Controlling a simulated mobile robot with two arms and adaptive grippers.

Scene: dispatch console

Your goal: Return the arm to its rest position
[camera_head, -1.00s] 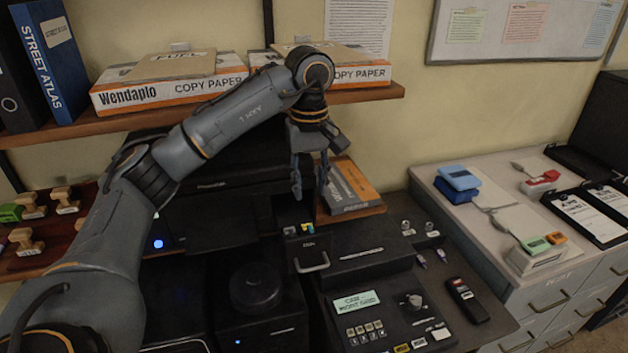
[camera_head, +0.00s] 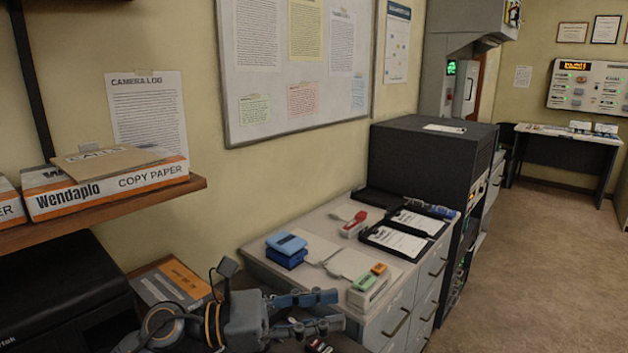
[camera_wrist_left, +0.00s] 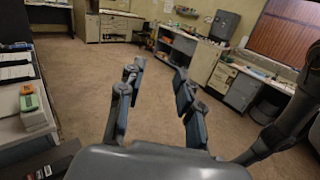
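My left gripper (camera_head: 322,312) shows at the bottom of the head view, in front of the drawer cabinet. Its two fingers point right and stand apart with nothing between them. In the left wrist view the same gripper (camera_wrist_left: 158,75) is open and empty, with floor visible between the fingertips. Part of the left arm is cut off by the lower edge of the head view. My right gripper does not show in the head view.
The drawer cabinet (camera_head: 408,292) carries a blue box (camera_head: 286,247), clipboards (camera_head: 398,242) and a device with green and orange tops (camera_head: 368,286). A shelf (camera_head: 120,212) with copy paper is at left. Open floor (camera_head: 540,270) lies right.

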